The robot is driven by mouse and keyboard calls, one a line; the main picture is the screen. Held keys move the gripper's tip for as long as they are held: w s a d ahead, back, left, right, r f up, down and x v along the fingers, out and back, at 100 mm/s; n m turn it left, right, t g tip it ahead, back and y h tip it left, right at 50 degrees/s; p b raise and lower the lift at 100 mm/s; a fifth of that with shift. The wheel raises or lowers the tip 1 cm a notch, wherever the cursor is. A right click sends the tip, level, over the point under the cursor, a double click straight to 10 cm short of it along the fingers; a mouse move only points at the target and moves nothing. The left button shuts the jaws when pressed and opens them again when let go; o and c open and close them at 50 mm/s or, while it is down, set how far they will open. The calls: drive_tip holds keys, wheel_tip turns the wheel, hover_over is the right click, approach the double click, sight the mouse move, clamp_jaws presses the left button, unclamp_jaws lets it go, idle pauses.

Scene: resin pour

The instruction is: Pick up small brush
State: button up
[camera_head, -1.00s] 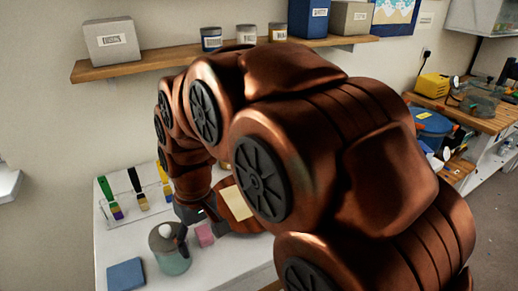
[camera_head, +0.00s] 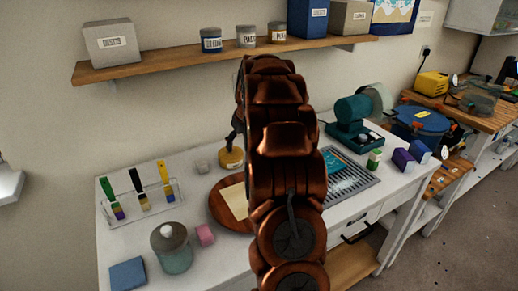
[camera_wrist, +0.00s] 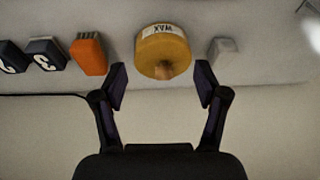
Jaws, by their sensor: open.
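Three brushes stand in a clear rack at the table's left: a green-handled one (camera_head: 109,195), a black-handled one (camera_head: 138,189) and a yellow-handled one (camera_head: 166,181). I cannot tell which is the small brush. My gripper (camera_wrist: 162,86) is open and empty in the wrist view. Its fingers point toward a yellow jar (camera_wrist: 152,44) labelled WAX, which appears upside down between and beyond the tips. In the head view, the yellow jar (camera_head: 230,159) stands behind the round wooden board, and my arm hides most of the gripper.
The wooden board (camera_head: 221,209) carries a pale sheet. A slatted tray (camera_head: 346,181) and green machine (camera_head: 350,112) lie right. A shelf (camera_head: 160,62) runs above.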

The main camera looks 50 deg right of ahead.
drive_tip(key=shift+m+t+h, duration=0.3)
drive_tip(key=shift+h, duration=0.1)
drive_tip(key=d, duration=0.3)
drive_tip(key=d+f, duration=0.1)
drive_tip(key=d, duration=0.3)
drive_tip(key=d+f, duration=0.1)
drive_tip(key=d, duration=0.3)
drive_tip(key=shift+w+f, duration=0.15)
drive_tip(key=shift+f, duration=0.1)
drive_tip(key=shift+d+f+p, duration=0.15)
drive_tip(key=shift+f+p, duration=0.05)
drive_tip(key=shift+p, duration=0.1)
drive_tip(key=shift+p+x, duration=0.35)
drive_tip(key=shift+x, duration=0.75)
drive_tip(key=shift+w+d+f+p, duration=0.3)
drive_tip(key=shift+f+p, duration=0.1)
drive_tip(key=shift+f, duration=0.25)
drive_tip(key=shift+w+d+f+p, duration=0.2)
drive_tip(key=shift+w+f+p, duration=0.1)
drive_tip(key=shift+f+p, duration=0.25)
drive_tip(key=shift+w+d+f+p, duration=0.25)
drive_tip(key=shift+w+f+p, duration=0.05)
drive_tip(key=shift+f, duration=0.4)
drive_tip(key=shift+w+f, duration=0.15)
drive_tip(key=shift+f, duration=0.3)
drive_tip(key=c, duration=1.2)
drive_tip(key=shift+c, duration=0.2)
